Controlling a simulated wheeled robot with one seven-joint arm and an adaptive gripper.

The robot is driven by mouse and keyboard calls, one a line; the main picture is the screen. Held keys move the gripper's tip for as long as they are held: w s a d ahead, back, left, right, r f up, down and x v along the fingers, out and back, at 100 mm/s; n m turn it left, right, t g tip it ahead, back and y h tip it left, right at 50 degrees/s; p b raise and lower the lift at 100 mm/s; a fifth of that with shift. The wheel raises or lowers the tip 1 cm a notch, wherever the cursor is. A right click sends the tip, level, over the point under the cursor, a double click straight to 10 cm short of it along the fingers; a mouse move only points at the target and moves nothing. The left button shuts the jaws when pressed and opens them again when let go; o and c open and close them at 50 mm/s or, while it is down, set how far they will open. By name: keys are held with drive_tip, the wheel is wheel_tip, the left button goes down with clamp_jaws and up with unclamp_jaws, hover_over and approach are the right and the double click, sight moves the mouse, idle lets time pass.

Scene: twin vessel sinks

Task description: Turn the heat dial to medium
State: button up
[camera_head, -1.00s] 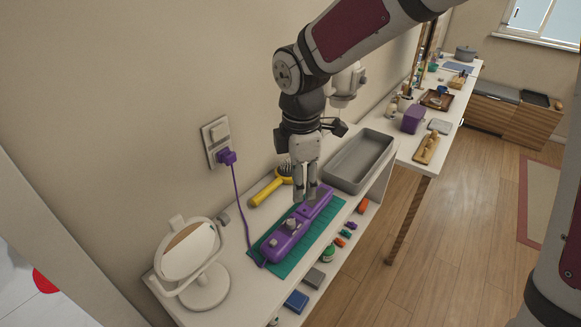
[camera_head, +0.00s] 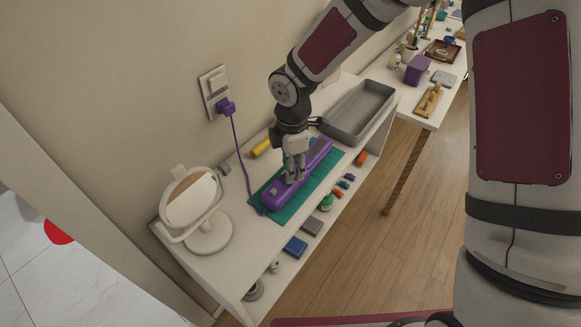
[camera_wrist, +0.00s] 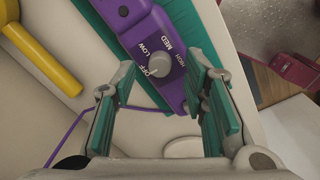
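A purple heated hair tool (camera_head: 277,194) lies on a teal mat (camera_head: 333,165) on the white counter. In the wrist view its body (camera_wrist: 135,22) carries a round grey dial (camera_wrist: 158,66) with OFF, LOW, MED and HIGH printed around it. I cannot tell surely where the dial points; OFF is beside its left side. My gripper (camera_head: 293,180) points down over the dial end of the tool and hides the dial in the head view. In the wrist view my gripper (camera_wrist: 163,84) is open, its teal-padded fingers apart on either side of the dial. I see no clear contact.
A white mirror (camera_head: 205,222) stands on the counter's near left. A purple cord runs from the tool to a wall plug (camera_head: 226,106). A yellow-handled brush (camera_wrist: 40,50) lies beside the mat. A grey tray (camera_head: 358,112) stands farther back. Small items fill the shelf below.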

drive_tip(key=shift+f, duration=0.7)
clamp_jaws()
